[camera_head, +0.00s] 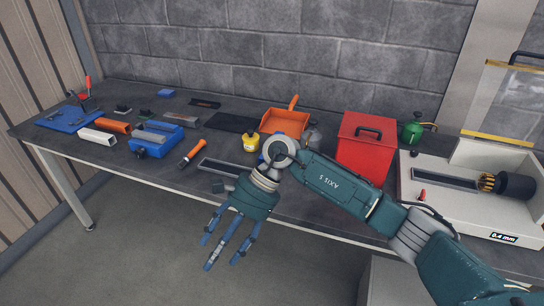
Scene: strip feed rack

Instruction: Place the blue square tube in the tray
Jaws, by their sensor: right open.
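My right gripper (229,238) hangs in front of the table's front edge, open and empty, fingers spread and pointing down. No blue tube can be told for certain. A white square tube (97,137) and an orange one (116,127) lie at the left of the table. A shallow, dark tray-like piece (223,168) lies near the front edge, its right end hidden by my right arm. A similar long dark recess (445,179) is in the white unit at right. My left gripper is out of view.
A blue vice-like block (151,147) and an orange-handled tool (193,153) lie left of centre. A yellow container (251,142), an orange dustpan (285,121) and a red box (364,148) stand further right. A blue mat (67,119) holds tools at far left.

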